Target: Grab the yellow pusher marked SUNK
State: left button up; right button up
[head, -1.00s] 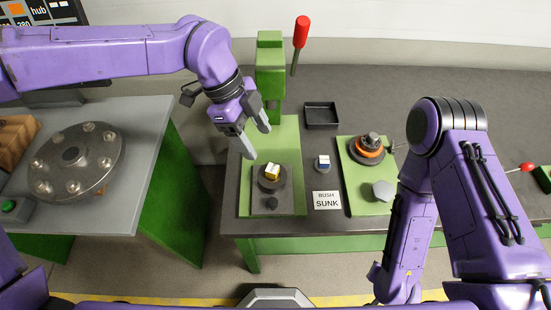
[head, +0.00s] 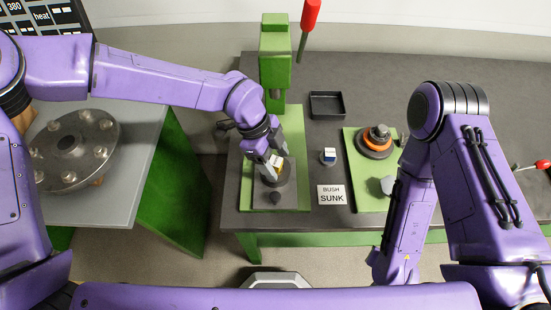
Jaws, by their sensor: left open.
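The yellow pusher (head: 277,161) is a small block with a pale top, upright on a round dark fixture (head: 283,182) on the left green press base. Any mark on it is too small to read. A white card (head: 332,195) reading BUSH SUNK lies to the right of that base. My left gripper (head: 275,168) is open and has its fingers down at the yellow pusher, partly hiding it. I cannot tell whether they touch it.
A blue-and-white-topped piece (head: 329,154) stands on a small grey peg right of the pusher. A green press column (head: 276,60) with a red-handled lever (head: 310,18) rises behind. A black tray (head: 327,105) and a second green base (head: 359,197) are nearby.

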pick_arm(q)
jog(key=shift+d+f, duration=0.1)
jog(key=shift+f, duration=0.25)
grip_shut()
jog(key=shift+r, duration=0.15)
